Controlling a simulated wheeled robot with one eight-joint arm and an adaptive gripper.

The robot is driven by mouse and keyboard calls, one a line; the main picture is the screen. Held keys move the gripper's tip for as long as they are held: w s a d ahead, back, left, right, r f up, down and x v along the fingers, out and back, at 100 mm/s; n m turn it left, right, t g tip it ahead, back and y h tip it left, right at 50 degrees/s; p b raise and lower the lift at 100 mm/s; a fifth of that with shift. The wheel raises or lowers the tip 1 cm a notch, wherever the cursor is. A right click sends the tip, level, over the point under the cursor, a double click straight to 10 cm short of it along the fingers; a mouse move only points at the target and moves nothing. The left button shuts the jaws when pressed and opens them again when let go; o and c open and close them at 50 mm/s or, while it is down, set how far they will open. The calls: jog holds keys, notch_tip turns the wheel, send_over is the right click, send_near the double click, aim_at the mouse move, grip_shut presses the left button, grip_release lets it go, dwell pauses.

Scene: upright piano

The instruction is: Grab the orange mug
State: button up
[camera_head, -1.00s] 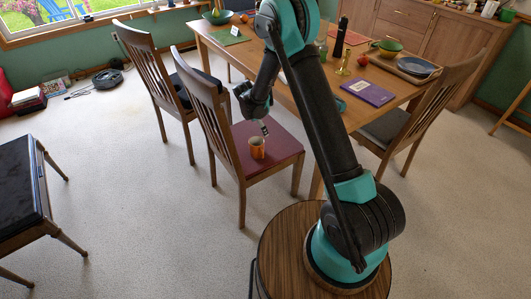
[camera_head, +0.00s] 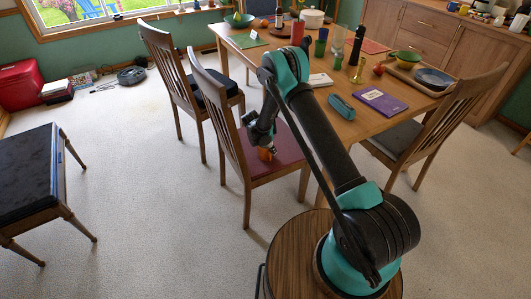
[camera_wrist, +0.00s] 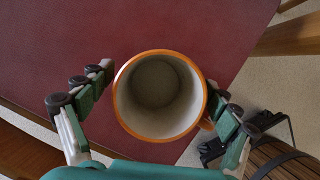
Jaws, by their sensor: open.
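The orange mug (camera_head: 266,153) stands on the red seat of a wooden chair, partly hidden by my gripper (camera_head: 262,147) in the head view. In the wrist view the mug (camera_wrist: 160,95) shows from above, upright, with an orange rim and a pale, empty inside. Its handle points to the lower right, by the right finger. My gripper (camera_wrist: 162,90) is open, with one finger on each side of the mug. There is a gap at the left finger; the right finger is close to the handle, and I cannot tell whether it touches.
The red chair seat (camera_head: 284,158) has a slatted wooden backrest (camera_head: 220,110) at its left. The dining table (camera_head: 345,128) behind it holds a purple book (camera_head: 381,101), a teal case (camera_head: 341,107), bottles and bowls. A dark-seated stool (camera_head: 30,165) stands left on open carpet.

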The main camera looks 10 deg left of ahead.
jog(key=shift+w+d+f, duration=0.15)
jog(key=shift+w+f, duration=0.05)
jog(key=shift+f, duration=0.35)
jog(key=shift+c, duration=0.6)
jog(key=c, duration=1.4)
